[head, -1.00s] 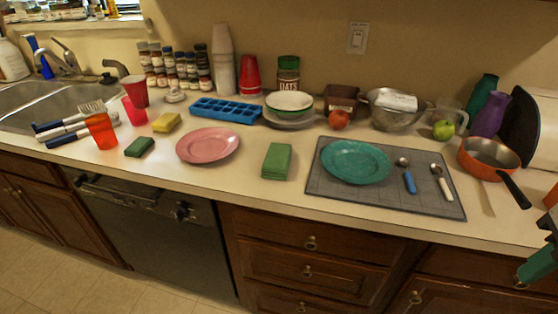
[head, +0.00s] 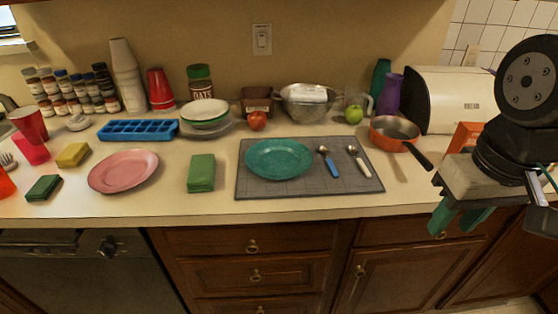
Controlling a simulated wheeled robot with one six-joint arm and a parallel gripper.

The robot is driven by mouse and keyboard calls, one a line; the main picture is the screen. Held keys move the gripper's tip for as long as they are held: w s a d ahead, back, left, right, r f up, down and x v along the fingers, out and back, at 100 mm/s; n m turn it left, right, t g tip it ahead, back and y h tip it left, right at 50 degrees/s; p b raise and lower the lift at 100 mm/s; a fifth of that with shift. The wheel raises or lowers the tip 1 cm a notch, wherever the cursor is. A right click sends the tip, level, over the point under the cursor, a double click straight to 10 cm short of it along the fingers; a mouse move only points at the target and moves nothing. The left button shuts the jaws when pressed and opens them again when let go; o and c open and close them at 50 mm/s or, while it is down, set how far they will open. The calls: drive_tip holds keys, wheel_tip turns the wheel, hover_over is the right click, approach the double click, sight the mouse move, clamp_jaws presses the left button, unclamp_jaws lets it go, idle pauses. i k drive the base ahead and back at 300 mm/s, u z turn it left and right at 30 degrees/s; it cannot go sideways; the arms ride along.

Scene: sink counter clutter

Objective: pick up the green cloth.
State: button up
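The green cloth (head: 201,172) is a folded rectangle lying flat on the counter. It sits between the pink plate (head: 123,171) and the grey mat (head: 244,189), touching neither. My gripper (head: 451,228) is at the right, in front of the counter's edge and far from the cloth. Its two green fingers point down and stand apart, with nothing visible between them. The cloth is in full view.
A teal plate (head: 279,159) and two scoops lie on the mat. A dark green sponge (head: 43,188) and a yellow sponge (head: 73,155) lie left. An orange-red pan (head: 394,132) stands right. Bare counter lies around the cloth; a blue ice tray (head: 138,130) is behind.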

sight(201, 177)
drive_tip(key=k, duration=0.4)
drive_tip(key=u, duration=1.35)
drive_tip(key=i, duration=0.7)
drive_tip(key=z, duration=0.95)
drive_tip(key=i, duration=0.5)
drive_tip(key=z, duration=0.5)
